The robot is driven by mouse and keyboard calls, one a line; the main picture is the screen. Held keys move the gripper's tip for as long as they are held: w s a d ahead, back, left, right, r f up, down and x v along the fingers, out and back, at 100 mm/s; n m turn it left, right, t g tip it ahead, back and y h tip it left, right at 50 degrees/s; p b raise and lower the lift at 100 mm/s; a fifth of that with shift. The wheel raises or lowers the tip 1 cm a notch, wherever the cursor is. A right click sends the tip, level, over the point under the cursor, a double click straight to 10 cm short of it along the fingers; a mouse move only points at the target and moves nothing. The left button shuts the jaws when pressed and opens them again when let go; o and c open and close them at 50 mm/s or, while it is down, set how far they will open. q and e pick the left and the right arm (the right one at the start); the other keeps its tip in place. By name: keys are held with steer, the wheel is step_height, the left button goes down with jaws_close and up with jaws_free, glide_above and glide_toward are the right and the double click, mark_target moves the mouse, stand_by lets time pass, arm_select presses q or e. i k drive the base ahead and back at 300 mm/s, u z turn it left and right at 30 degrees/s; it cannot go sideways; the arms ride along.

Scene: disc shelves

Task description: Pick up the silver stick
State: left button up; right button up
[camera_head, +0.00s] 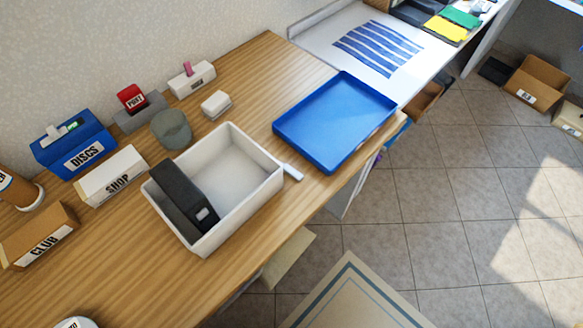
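No stick can be made out with certainty as silver. A small pale grey piece (53,132) shows at the top of the blue box labelled DISCS (60,151), beside a small green piece (74,124); it is too small to tell whether it is the silver stick. A pink stick (187,68) stands upright in a small white block (192,80) at the back of the table. Neither of my grippers is in view.
A white open tray (262,192) holds a long black object (181,193). A blue tray (335,123) lies at the table's right edge. The SHOP box (113,177), CLUB box (39,236), grey-green cup (171,129) and red POST piece (131,97) stand left and behind.

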mark_target(290, 171)
steer(key=u, duration=3.75)
steer(key=k, duration=1.9)
steer(key=z, duration=1.2)
